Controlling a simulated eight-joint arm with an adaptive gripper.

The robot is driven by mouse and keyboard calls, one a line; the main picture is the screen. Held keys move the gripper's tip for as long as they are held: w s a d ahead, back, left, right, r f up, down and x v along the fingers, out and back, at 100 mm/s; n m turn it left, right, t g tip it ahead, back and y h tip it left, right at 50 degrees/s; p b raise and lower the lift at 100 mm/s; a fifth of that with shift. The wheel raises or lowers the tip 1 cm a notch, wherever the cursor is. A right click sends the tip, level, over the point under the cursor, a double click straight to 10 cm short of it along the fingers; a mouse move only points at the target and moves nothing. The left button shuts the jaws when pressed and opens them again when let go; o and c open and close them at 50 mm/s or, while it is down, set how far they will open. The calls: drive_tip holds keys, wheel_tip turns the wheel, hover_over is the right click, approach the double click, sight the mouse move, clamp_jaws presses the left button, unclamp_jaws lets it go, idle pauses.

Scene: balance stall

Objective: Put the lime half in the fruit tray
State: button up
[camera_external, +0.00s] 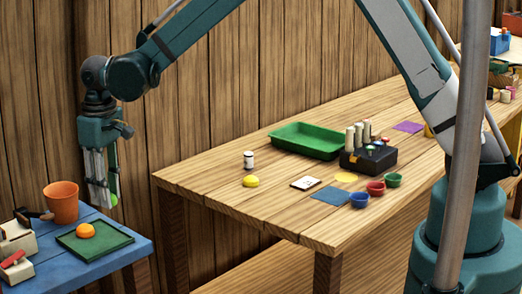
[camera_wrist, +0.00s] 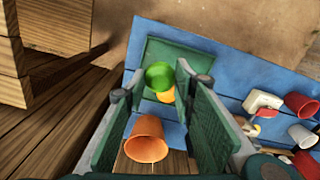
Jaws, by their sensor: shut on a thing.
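My gripper (camera_external: 113,199) points down near the blue side table, shut on the green lime half (camera_external: 114,200) at its fingertips. The lime half (camera_wrist: 158,76) also shows between the fingers (camera_wrist: 160,82) in the wrist view. A flat dark green tray (camera_external: 122,240) lies on the blue table with an orange fruit piece (camera_external: 85,230) on it. In the wrist view the tray (camera_wrist: 198,62) lies beyond the fingertips, and the lime half partly covers the orange piece (camera_wrist: 167,96). The lime half is held above the table level, apart from the tray.
An orange cup (camera_external: 61,203) stands beside the tray on the blue table (camera_external: 143,246). White-bodied items (camera_external: 14,240) stand at its left. The wooden table (camera_external: 210,185) holds a larger green tray (camera_external: 283,139), a yellow dome (camera_external: 250,181), a white jar (camera_external: 249,160) and small bowls (camera_external: 376,188).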

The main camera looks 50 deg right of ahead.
hover_over(113, 239)
drive_tip(key=shift+d+f, duration=0.1)
drive_tip(key=shift+f, duration=3)
drive_tip(key=shift+f, duration=0.1)
drive_tip(key=shift+f+b, duration=0.3)
drive_tip(key=shift+f, duration=1.45)
drive_tip(key=shift+f, duration=0.15)
drive_tip(key=o, duration=0.7)
drive_tip(key=shift+o, duration=0.2)
wheel_tip(113, 239, up, 12)
drive_tip(key=shift+r+p, duration=0.15)
drive_tip(key=shift+p, duration=0.2)
